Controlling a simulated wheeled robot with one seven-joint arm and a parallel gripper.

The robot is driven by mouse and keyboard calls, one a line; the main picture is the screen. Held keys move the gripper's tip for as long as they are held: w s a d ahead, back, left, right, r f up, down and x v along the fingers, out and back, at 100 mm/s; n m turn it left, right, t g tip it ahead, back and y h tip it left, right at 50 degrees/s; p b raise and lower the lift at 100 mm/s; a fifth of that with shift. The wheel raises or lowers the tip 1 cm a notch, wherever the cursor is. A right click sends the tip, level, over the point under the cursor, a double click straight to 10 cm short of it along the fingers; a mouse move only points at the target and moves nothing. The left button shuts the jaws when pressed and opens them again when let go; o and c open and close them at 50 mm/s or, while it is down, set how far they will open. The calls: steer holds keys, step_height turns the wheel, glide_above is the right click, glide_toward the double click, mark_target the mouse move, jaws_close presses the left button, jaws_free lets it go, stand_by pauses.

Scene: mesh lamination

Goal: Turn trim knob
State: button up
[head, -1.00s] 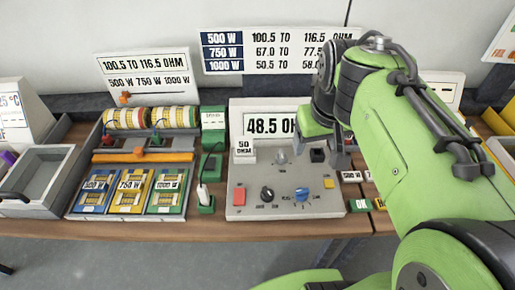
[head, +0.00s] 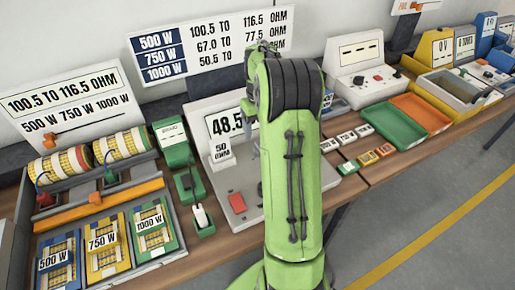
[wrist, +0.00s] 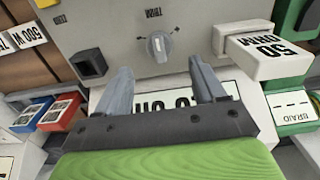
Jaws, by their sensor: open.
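The trim knob (wrist: 157,46) is a grey dial with a white pointer mark on the grey meter box (wrist: 125,30), under an upside-down "TRIM" label in the wrist view. My gripper (wrist: 160,66) is open and empty; its two fingers point toward the knob, one on each side in the picture, with the knob beyond the tips. No contact shows. In the head view the meter box (head: 225,190) has a display (head: 228,122) showing 48.5, partly covered by my arm.
A "50 OHM" block (wrist: 262,55) stands close beside the knob, and a black square socket (wrist: 88,64) lies on the other side. A red button (head: 237,202) sits on the box front. Green and orange trays (head: 408,122) are to the right.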

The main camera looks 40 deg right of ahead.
step_height(320, 180, down, 8)
steer(key=shift+r+b, duration=0.15)
steer(key=shift+b, duration=0.6)
steer(key=c, duration=1.1)
steer(key=shift+o, duration=0.2)
steer(key=shift+m, duration=0.3)
steer(key=shift+m+p, duration=0.65)
steer(key=shift+m, duration=1.95)
